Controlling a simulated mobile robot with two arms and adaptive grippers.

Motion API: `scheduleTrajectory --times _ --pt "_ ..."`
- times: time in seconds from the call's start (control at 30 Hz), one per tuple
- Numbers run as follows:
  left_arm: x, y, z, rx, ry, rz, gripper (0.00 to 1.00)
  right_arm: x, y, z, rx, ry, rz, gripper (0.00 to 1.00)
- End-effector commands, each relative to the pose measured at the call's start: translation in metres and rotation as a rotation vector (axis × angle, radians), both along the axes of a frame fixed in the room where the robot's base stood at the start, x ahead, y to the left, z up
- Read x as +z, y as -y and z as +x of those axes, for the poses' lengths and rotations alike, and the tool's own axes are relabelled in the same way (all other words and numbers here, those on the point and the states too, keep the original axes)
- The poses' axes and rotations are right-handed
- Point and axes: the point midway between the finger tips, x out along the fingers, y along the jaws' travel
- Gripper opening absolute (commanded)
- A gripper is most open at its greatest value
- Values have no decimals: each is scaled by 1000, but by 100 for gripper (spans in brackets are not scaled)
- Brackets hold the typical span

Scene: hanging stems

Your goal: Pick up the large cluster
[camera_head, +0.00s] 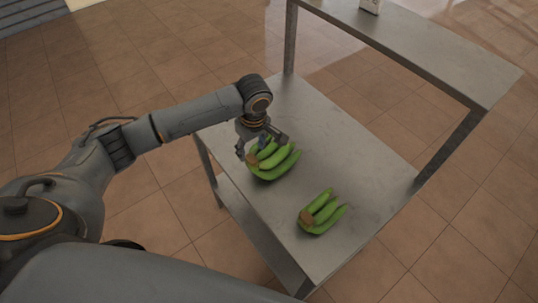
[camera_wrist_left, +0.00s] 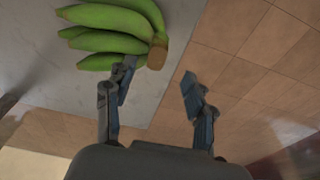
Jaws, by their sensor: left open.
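The large cluster of green bananas (camera_head: 276,166) lies on the grey metal table toward its left edge. It also shows at the upper left of the left wrist view (camera_wrist_left: 112,30), with its brown stem end (camera_wrist_left: 157,57) near the fingers. My left gripper (camera_head: 262,147) is open, right at the cluster's stem end, and hides part of it. In the left wrist view one finger of my left gripper (camera_wrist_left: 158,82) overlaps the bananas beside the stem, and the other is over the floor side. A smaller green cluster (camera_head: 325,215) lies apart, nearer the table's front. My right gripper is not in view.
The grey table (camera_head: 345,165) is bare around both clusters. The tiled floor is clear around the table.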

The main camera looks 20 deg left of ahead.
Motion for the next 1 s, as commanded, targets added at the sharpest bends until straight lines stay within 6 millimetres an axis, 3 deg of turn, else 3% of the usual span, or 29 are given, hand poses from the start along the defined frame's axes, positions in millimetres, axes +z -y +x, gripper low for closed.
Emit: scheduleTrajectory --times 0.27,0.53,0.8,0.83,1.0 --pt "-20 -3 3 0 1 1 54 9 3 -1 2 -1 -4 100" --pt "-56 -7 7 -2 0 1 54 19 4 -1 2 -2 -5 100" --pt "-62 -7 8 -3 3 0 54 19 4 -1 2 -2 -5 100" --pt "-62 -7 8 -3 3 0 52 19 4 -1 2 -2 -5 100" --pt "-62 -7 8 -2 2 0 18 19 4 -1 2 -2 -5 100"
